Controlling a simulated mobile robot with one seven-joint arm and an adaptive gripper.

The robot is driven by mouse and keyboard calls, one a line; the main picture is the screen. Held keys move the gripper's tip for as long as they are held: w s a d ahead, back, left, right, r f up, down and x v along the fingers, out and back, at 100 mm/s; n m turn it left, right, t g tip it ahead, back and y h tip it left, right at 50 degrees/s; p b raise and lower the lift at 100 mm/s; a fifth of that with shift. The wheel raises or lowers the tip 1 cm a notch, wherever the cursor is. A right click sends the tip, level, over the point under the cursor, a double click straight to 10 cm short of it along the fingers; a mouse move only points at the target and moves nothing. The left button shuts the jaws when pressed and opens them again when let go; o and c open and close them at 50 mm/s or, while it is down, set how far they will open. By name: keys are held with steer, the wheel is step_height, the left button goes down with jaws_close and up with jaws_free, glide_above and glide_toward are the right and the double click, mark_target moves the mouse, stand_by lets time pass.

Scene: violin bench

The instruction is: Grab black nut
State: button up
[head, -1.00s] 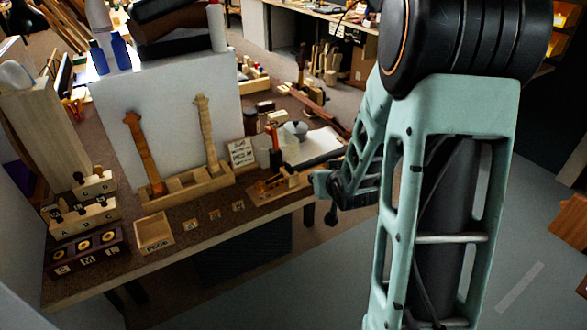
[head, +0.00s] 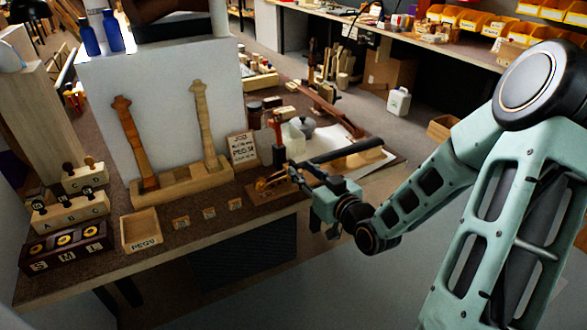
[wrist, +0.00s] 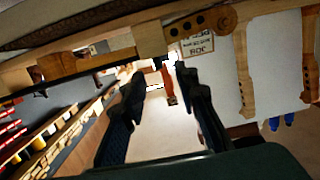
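I cannot make out a black nut for certain in either view. My gripper (head: 318,203) is at the bench's front right edge, right of the holders and beside a small wooden rack (head: 271,186). In the wrist view its two dark fingers (wrist: 161,82) stand apart with nothing visible between them.
An open wooden box marked PEGS (head: 141,230) lies left of the holders. Two violin necks (head: 203,125) stand in a wooden stand before a white panel. A job card (head: 242,150) stands behind the rack. Peg blocks (head: 66,218) fill the left end. Floor in front is clear.

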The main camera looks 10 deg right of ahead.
mark_target(294, 164)
steer(key=shift+b+x, duration=0.6)
steer(key=shift+x, duration=2.6)
steer(key=shift+c, duration=0.7)
jaws_close()
